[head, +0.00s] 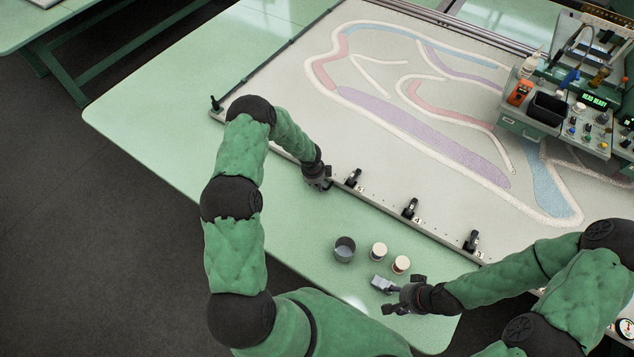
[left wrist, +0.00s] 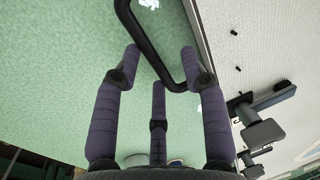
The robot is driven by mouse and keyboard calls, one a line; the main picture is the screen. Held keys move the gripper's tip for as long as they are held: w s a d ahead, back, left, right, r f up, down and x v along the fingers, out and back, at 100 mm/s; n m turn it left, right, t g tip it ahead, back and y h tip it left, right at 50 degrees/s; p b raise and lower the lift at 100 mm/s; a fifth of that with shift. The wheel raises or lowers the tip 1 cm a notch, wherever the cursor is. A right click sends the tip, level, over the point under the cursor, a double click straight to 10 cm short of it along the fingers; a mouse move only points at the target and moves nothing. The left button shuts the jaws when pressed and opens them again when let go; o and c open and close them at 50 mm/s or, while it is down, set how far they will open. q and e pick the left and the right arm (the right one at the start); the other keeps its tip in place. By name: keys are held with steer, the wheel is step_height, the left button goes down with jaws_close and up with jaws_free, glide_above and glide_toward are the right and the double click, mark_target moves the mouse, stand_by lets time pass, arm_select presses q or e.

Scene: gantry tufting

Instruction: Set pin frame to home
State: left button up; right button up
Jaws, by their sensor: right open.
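The pin frame (head: 384,207) is a large frame with a pale tufted cloth (head: 390,75) stretched in it, lying on the green table. Black clamps (head: 410,208) sit along its front rail. My left gripper (head: 319,183) is at the front rail, left of the clamps. In the left wrist view its fingers (left wrist: 160,62) are spread open around a black U-shaped handle (left wrist: 150,40), which passes between them. I cannot tell whether they touch it. My right gripper (head: 398,297) is open over the front of the table, close to a small grey item (head: 382,284).
A dark metal cup (head: 345,249) and two white-topped pots (head: 379,251) stand on the table front. The gantry's control station (head: 560,105), with bottles and a bin, stands over the cloth at the right. The table's left part (head: 160,105) is clear.

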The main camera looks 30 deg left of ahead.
arm_select(q)
steer(key=shift+r, duration=0.15)
step_height(320, 180, up, 12)
steer(key=s, duration=0.2)
steer(key=shift+s+f, duration=0.15)
steer(key=shift+f, duration=0.05)
steer(key=shift+a, duration=0.1)
stand_by(0.6)
